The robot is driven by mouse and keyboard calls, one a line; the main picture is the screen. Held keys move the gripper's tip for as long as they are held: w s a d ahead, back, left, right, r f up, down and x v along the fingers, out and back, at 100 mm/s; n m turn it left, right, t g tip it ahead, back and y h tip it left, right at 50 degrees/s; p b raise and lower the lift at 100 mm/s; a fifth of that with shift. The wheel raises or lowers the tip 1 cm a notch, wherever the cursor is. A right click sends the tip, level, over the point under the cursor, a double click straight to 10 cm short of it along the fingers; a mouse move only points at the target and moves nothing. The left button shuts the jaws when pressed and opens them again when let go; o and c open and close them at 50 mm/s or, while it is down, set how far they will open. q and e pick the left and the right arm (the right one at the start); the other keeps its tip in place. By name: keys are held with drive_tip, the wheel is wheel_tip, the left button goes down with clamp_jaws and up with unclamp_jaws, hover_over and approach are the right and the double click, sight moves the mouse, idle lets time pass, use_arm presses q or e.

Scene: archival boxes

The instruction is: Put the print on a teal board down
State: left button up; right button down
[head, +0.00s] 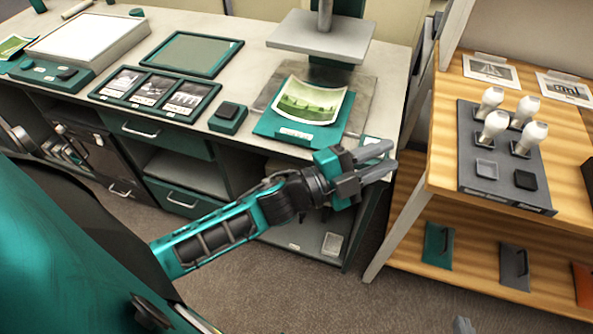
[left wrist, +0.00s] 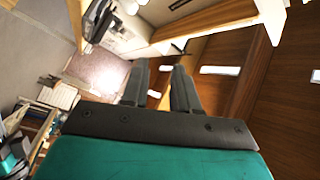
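A curled green landscape print (head: 310,101) lies on a teal board (head: 283,130) with a white label. The board rests on the grey base plate (head: 355,110) of a press, at the right end of the counter. My left gripper (head: 377,162) is in front of the counter's right edge, to the right of and nearer than the board, and not touching it. Its two fingers stand apart with nothing between them, as the left wrist view (left wrist: 160,88) also shows.
The press's raised plate (head: 322,36) hangs behind the print. A teal three-picture frame (head: 155,93), a small teal block (head: 228,117) and a teal-rimmed mat (head: 193,53) lie left on the counter. A wooden shelf (head: 570,130) with several white-topped stamps stands right, across a floor gap.

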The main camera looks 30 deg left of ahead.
use_arm(q)
drive_tip(key=s+a+f+n+g+y, duration=0.2)
drive_tip(key=s+a+f+n+y, duration=0.2)
drive_tip(key=s+f+n, duration=0.2)
drive_tip(key=s+a+f+n+g+y, duration=0.3)
drive_tip(key=s+a+f+n+y, duration=0.1)
drive_tip(key=f+n, duration=0.6)
drive_tip(key=s+f+y, duration=0.1)
drive_tip(key=s, duration=0.1)
drive_tip(key=shift+s+a+f+y, duration=0.3)
drive_tip(key=shift+s+f, duration=0.05)
drive_tip(key=shift+f, duration=0.05)
